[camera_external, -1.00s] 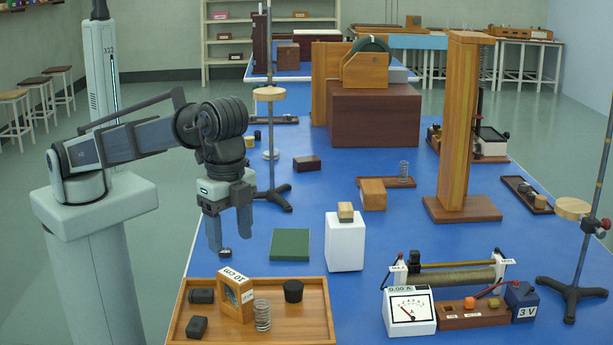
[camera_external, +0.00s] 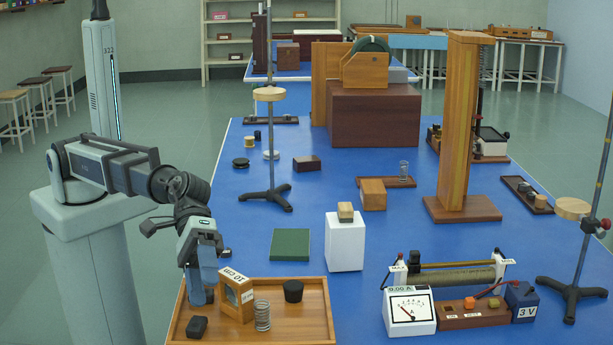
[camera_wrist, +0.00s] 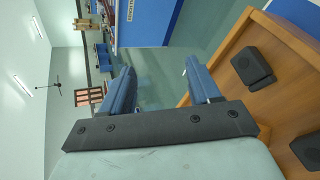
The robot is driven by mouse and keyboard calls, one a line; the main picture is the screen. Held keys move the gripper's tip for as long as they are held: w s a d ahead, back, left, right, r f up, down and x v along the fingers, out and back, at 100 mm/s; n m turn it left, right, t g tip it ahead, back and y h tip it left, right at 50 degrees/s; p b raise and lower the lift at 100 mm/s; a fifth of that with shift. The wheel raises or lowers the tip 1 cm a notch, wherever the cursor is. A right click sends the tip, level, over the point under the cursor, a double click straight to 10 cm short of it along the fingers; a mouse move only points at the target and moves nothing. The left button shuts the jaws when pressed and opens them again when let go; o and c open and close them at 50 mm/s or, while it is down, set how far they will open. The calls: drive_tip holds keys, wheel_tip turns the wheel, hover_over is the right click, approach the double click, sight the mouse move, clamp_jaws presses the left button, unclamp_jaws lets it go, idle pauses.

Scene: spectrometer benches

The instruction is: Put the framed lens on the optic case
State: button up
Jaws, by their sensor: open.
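The framed lens (camera_external: 236,299) is a wooden block with a round glass face and a "10 cm" label. It stands in the wooden tray (camera_external: 283,337) at the front left. My gripper (camera_external: 200,297) is open, low over the tray's left part, just left of the framed lens. Its fingers (camera_wrist: 158,75) are apart and empty in the wrist view, where the lens is not seen. A flat green slab (camera_external: 290,244) lies on the blue table behind the tray; it may be the optic case, but no label confirms this.
Two black blocks show in the wrist view (camera_wrist: 253,68). A white block (camera_external: 345,245) stands right of the green slab. A stand (camera_external: 268,196) rises behind.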

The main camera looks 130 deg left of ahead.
drive_tip(key=s+n+t, duration=0.1)
drive_tip(key=n+t, duration=0.1)
drive_tip(key=n, duration=0.1)
drive_tip(key=n+t+y, duration=0.5)
drive_tip(key=n+y, duration=0.1)
drive_tip(key=n, duration=1.1)
approach(246, 285)
drive_tip(key=shift+w+d+r, duration=0.15)
drive_tip(key=shift+w+r, duration=0.1)
drive_tip(key=shift+w, duration=0.25)
drive_tip(key=shift+f+y, duration=0.25)
drive_tip(key=shift+y, duration=0.15)
drive_tip(key=shift+w+f, duration=0.15)
drive_tip(key=shift+w, duration=3.55)
drive_tip(key=shift+c, duration=0.2)
clamp_jaws()
